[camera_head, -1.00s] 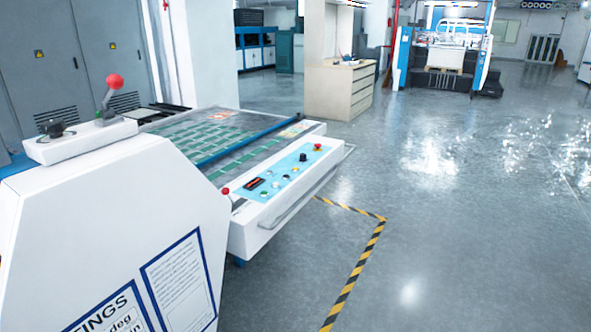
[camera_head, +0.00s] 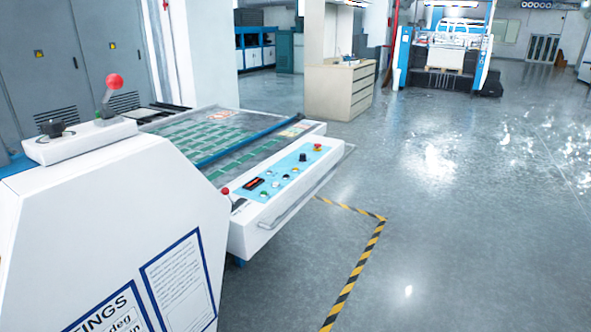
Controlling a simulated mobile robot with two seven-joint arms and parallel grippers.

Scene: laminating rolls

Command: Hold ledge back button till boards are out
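The laminating machine (camera_head: 110,215) stands at the left of the head view, with a white side housing. Its flat bed holds rows of green boards (camera_head: 215,145) under a blue crossbar (camera_head: 245,140). A light-blue control panel (camera_head: 290,173) on the bed's front edge carries several small buttons, a black knob (camera_head: 303,157), a red-on-yellow button (camera_head: 318,147) and a small display (camera_head: 255,183). The button labels are too small to read, so I cannot tell which is the ledge back button. Neither of my grippers is in view.
Yellow-black floor tape (camera_head: 355,275) marks a corner. A beige cabinet (camera_head: 340,90) and another machine (camera_head: 445,50) stand behind. The floor at right is clear.

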